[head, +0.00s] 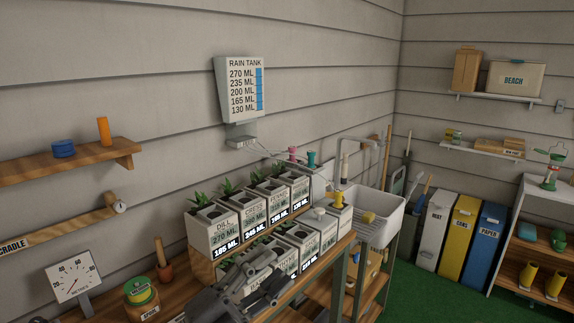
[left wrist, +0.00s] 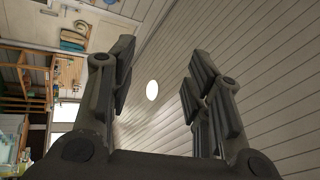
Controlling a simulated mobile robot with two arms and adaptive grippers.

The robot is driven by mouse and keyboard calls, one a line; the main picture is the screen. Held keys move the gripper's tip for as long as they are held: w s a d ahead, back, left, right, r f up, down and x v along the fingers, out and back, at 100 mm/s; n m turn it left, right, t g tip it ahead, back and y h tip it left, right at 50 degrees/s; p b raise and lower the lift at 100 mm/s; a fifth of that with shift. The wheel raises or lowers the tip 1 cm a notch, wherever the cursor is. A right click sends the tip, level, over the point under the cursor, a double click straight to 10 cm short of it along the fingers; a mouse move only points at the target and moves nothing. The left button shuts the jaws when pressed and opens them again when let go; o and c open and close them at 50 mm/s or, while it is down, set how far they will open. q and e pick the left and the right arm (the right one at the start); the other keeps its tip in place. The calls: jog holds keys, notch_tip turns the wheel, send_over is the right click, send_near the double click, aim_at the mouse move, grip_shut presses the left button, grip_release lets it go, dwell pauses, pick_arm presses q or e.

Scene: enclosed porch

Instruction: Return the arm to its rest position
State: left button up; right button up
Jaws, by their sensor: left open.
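My left gripper (head: 262,272) is in the lower middle of the head view, in front of the front row of labelled white planter boxes, and hides part of them. In the left wrist view my left gripper (left wrist: 155,90) has its two fingers spread wide with nothing between them. Behind the fingers are a plank surface and a round white light (left wrist: 152,90). My right gripper is not in either view.
Planter boxes (head: 213,232) stand in two rows on the wooden bench, close to my left gripper. A dial gauge (head: 73,277) and a green-lidded jar (head: 141,291) stand at left. A white sink (head: 378,222) is to the right. Green floor (head: 432,296) is open at lower right.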

pick_arm(q)
jog(key=w+a+f+n+t+y, duration=0.1)
jog(key=a+f+n+t+y, duration=0.25)
jog(key=a+n+y, duration=0.35)
jog(key=w+a+f+n+t+y, duration=0.1)
jog(key=a+f+n+t+y, duration=0.2)
jog(key=a+f+n+y, duration=0.5)
jog(key=s+a+f+n+g+y, duration=0.2)
jog(key=s+f+n+g+y, duration=0.2)
jog(key=s+f+n+g, duration=0.45)
jog(key=s+f+g+h, duration=0.1)
jog(key=s+f+g, duration=0.3)
jog(key=s+f, duration=0.45)
jog(key=s+f+g, duration=0.4)
jog(key=s+f, duration=0.1)
jog(key=s, duration=0.6)
notch_tip(320, 180, down, 26)
jog(key=g, duration=0.1)
jog(key=s+a+f+g, duration=0.1)
jog(key=s+a+f, duration=0.2)
jog(key=s+f, duration=1.3)
jog(key=shift+s+f, duration=0.15)
jog(key=shift+s, duration=0.55)
